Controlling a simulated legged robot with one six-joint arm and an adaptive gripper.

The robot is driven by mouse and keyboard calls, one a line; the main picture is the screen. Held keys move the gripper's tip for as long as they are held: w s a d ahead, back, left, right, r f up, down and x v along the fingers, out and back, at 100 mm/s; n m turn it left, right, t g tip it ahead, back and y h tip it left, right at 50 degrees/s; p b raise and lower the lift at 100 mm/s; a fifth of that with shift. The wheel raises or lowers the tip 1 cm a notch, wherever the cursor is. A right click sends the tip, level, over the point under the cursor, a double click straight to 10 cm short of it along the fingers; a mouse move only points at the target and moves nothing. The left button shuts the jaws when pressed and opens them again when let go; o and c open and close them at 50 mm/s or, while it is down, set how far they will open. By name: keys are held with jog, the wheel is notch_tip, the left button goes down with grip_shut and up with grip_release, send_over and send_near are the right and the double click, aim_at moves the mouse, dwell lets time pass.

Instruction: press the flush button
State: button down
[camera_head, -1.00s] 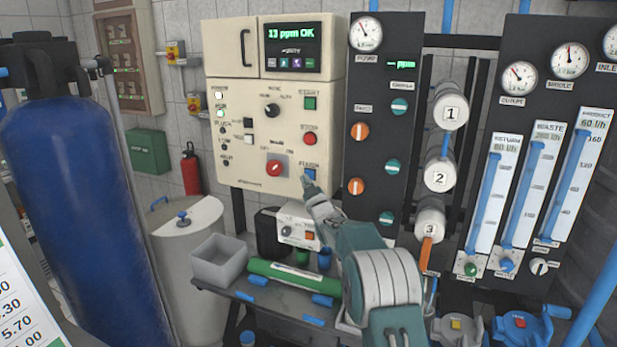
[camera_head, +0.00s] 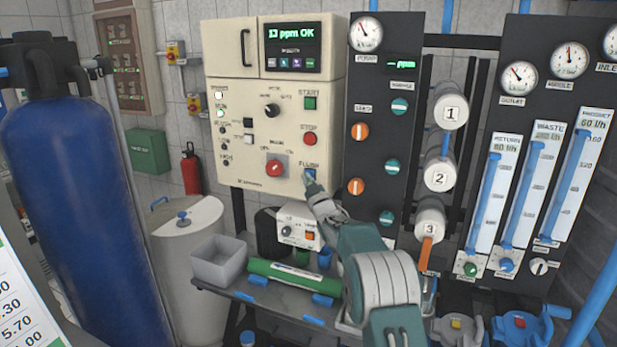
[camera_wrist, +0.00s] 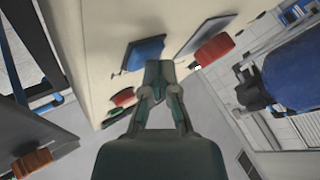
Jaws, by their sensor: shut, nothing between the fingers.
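The flush button (camera_head: 310,174) is a blue square under the label FLUSH, at the lower right of the beige control panel (camera_head: 237,165). In the wrist view the blue button (camera_wrist: 144,53) stands out from the panel, just beyond my fingertips. My gripper (camera_head: 309,183) is shut and empty, its tip at the button's lower edge in the head view. The closed fingers also show in the wrist view (camera_wrist: 159,68). I cannot tell whether the tip touches the button.
The red STOP button (camera_head: 310,139) and green START button (camera_head: 310,103) sit above the flush button. A red rotary switch (camera_head: 275,168) is to its left. Right of the panel stands a black board with orange and teal valve knobs (camera_head: 359,131). A bench (camera_head: 285,302) lies below.

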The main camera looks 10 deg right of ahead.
jog(key=shift+w+d, duration=0.15)
dwell(0.6)
jog(key=shift+s+a, duration=0.5)
jog(key=shift+s, duration=0.25)
jog(key=shift+s+a, duration=0.1)
jog(key=shift+s+a, duration=0.65)
jog(key=shift+s, duration=0.35)
jog(key=shift+s+a, duration=0.65)
jog(key=shift+s, duration=0.3)
